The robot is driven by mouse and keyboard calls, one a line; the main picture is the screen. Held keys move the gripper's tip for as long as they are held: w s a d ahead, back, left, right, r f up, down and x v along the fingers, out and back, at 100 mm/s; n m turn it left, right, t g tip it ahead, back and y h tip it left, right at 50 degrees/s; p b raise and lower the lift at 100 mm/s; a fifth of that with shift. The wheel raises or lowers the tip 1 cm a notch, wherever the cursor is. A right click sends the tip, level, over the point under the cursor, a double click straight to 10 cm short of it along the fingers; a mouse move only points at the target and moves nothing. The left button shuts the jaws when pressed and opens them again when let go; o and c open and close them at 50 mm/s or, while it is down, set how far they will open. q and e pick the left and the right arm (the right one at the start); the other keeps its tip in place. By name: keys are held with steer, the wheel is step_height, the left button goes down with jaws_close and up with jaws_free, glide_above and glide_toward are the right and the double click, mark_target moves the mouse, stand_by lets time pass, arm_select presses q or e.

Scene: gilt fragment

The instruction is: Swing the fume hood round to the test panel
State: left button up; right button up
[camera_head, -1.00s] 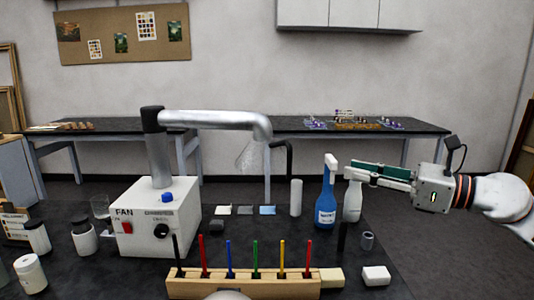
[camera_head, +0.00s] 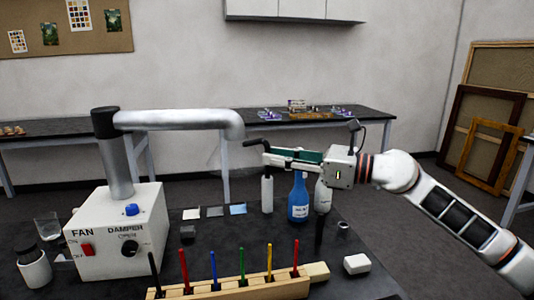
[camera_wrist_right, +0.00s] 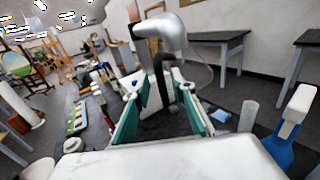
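The fume hood's silver arm (camera_head: 180,118) reaches right from a post on the white fan box (camera_head: 115,235). Its elbow also shows in the wrist view (camera_wrist_right: 160,28). The clear hood below the elbow is faint. A black bent handle (camera_head: 262,143) stands beside it. My right gripper (camera_head: 264,156) is open at this handle. In the wrist view its teal-padded fingers (camera_wrist_right: 160,92) stand apart with the black handle between their tips; contact is unclear. Small white, grey and blue panels (camera_head: 215,211) lie on the bench; which is the test panel I cannot tell. My left gripper is out of view.
A wooden rack (camera_head: 235,289) of coloured sticks lies in front. A white block (camera_head: 356,264) lies at right.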

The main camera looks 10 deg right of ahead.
steer(key=shift+x, duration=1.4)
jaws_close()
steer(key=shift+s+a, duration=0.1)
